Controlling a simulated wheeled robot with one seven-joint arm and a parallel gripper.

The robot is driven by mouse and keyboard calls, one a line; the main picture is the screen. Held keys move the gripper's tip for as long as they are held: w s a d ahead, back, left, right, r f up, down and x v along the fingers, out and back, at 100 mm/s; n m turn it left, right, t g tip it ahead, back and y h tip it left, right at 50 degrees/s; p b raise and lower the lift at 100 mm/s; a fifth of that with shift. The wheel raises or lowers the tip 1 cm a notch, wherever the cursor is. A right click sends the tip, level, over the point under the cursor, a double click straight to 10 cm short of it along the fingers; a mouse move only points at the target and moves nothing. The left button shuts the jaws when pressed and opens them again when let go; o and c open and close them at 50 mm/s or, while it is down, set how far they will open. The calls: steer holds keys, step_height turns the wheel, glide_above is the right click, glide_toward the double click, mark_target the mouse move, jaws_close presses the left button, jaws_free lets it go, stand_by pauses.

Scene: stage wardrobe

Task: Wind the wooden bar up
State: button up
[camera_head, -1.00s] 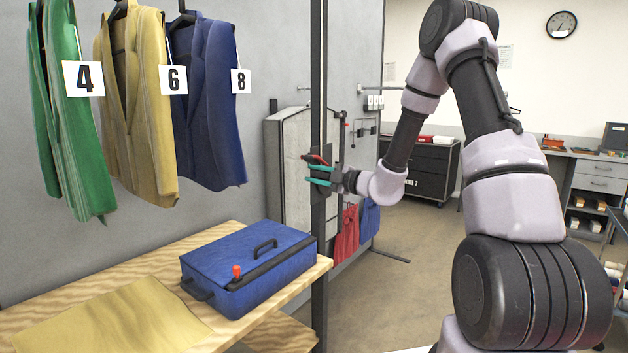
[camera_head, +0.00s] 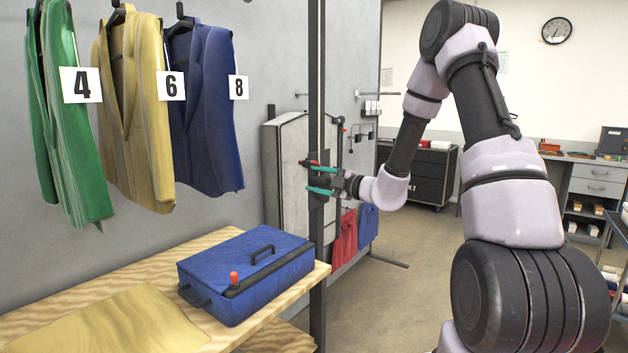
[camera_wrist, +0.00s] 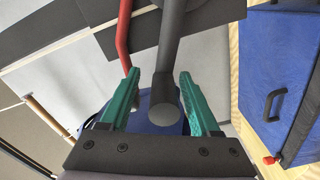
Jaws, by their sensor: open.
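My gripper (camera_head: 322,180) has green fingers and is open, beside the dark upright post (camera_head: 317,100). In the wrist view, a dark grey crank-like handle (camera_wrist: 168,45) reaches down between the fingers, its round end near the middle with gaps on both sides. A red lever (camera_wrist: 123,40) lies left of it; a bit of red also shows by the fingers in the head view (camera_head: 310,163). A thin tan rod (camera_wrist: 47,123) shows at the left of the wrist view; I cannot tell whether it is the wooden bar. The hangers' upper support is out of the head view.
Green, tan and blue jackets (camera_head: 205,110) hang at the left with number cards. A blue case (camera_head: 245,270) lies on the wooden table (camera_head: 130,275), near the post. Red and blue garments (camera_head: 344,245) hang behind my gripper. The floor (camera_head: 400,300) beyond is open.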

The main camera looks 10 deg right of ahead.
steer(key=v, duration=0.9)
steer(key=shift+s+d, duration=0.2)
steer(key=shift+r, duration=0.1)
